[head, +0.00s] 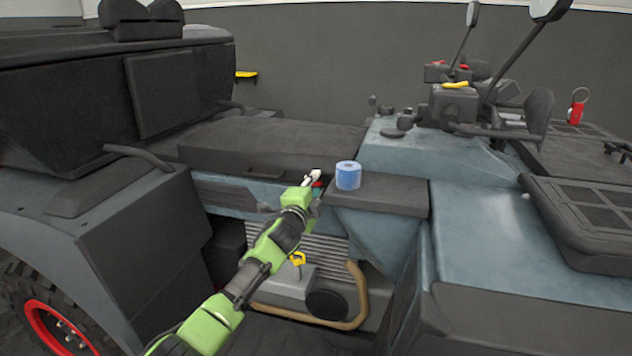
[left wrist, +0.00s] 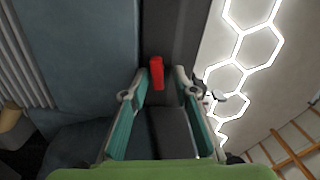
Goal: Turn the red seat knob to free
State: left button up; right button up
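The red seat knob (left wrist: 157,73) shows in the left wrist view as a small upright red bar against a dark panel. It lies just beyond and between the two fingertips of my left gripper (left wrist: 157,88). The fingers are spread apart, with visible gaps on both sides of the knob, so the gripper is open. In the head view my left gripper (head: 312,180) is at the side of the vehicle, below the front of the seat, and mostly covers the knob; only a bit of red shows there. My right gripper is in neither view.
A blue roll (head: 347,176) stands on the dark ledge close to the right of my left gripper. The long dark seat (head: 270,145) lies behind it. Below are a ribbed engine part, a yellow cap (head: 297,259) and a brown curved pipe (head: 357,295).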

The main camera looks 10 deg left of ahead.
pick_arm(q)
jog(key=shift+s, duration=0.1)
jog(key=shift+s+d, duration=0.1)
jog(key=s, duration=0.7)
jog(key=shift+s+a, duration=0.2)
jog(key=shift+s, duration=0.2)
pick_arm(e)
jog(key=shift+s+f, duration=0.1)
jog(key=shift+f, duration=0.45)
pick_arm(q)
jog(key=shift+r, duration=0.1)
